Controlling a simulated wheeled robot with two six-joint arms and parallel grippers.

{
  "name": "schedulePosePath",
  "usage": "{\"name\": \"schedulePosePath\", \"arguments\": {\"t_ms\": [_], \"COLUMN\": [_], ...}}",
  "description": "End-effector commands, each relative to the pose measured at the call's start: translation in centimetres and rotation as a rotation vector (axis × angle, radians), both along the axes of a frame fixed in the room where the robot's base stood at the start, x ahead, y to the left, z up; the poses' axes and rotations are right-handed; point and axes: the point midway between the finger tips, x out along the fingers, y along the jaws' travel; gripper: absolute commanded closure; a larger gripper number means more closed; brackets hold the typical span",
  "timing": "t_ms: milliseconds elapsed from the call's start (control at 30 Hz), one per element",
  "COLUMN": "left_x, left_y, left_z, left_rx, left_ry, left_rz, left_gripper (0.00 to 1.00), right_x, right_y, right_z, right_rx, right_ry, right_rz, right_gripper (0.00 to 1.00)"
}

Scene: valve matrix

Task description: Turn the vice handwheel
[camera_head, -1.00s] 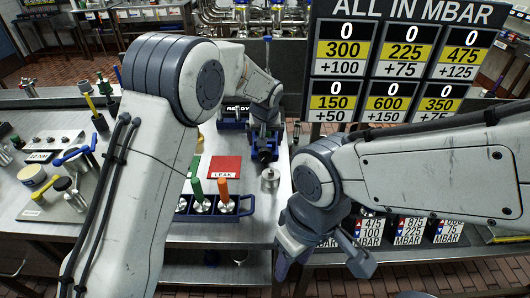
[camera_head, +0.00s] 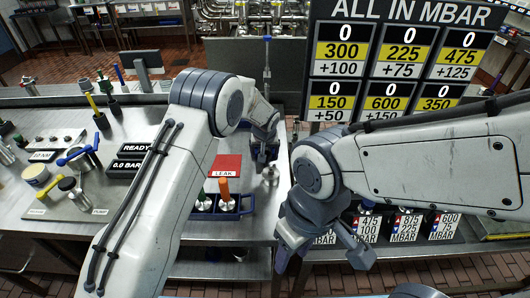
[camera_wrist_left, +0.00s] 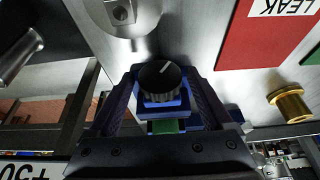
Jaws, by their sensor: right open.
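In the left wrist view a black knurled knob with a white line (camera_wrist_left: 160,82) sits on a blue block, which I take for the vice and its handwheel. My left gripper (camera_wrist_left: 161,70) has one finger on each side of the knob. Whether the fingers touch it is too close to tell. In the head view the blue vice (camera_head: 262,157) is mostly hidden behind my left arm. My right gripper (camera_head: 322,252) is open and empty, in front of the steel table's right edge, away from the vice.
A red LEAK mat (camera_head: 228,165) lies left of the vice. A blue rack (camera_head: 232,208) with an orange-handled and a green-handled part stands nearer. A small metal piece (camera_head: 270,175) stands by the vice. A pressure board (camera_head: 390,70) rises at the right. READY display (camera_head: 135,149) is at left.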

Motion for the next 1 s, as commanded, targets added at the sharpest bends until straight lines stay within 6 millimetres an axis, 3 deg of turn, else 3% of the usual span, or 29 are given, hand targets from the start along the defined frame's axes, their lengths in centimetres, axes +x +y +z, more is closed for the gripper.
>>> {"name": "schedulePosePath", "arguments": {"t_ms": [33, 167, 433, 800, 1000], "left_x": [0.0, 0.0, 0.0, 0.0, 0.0], "left_y": [0.0, 0.0, -0.1, -0.6, -0.7], "left_z": [0.0, 0.0, -0.3, -0.6, -0.5], "left_rx": [0.000, 0.000, 0.029, 0.253, 0.402], "left_ry": [0.000, 0.000, 0.000, -0.004, -0.002], "left_rz": [0.000, 0.000, -0.001, -0.002, -0.001], "left_gripper": [0.41, 0.90, 0.92, 0.92, 0.92], "right_x": [0.0, 0.0, 0.0, 0.0, 0.0], "right_y": [0.0, 0.0, 0.0, 0.0, 0.0], "right_z": [0.0, 0.0, -1.0, -5.7, -7.1], "right_rx": [0.000, 0.000, 0.000, 0.000, 0.000], "right_ry": [0.000, 0.000, 0.000, 0.000, 0.000], "right_rz": [0.000, 0.000, 0.000, 0.001, 0.001], "right_gripper": [0.50, 0.50, 0.50, 0.50, 0.50]}}
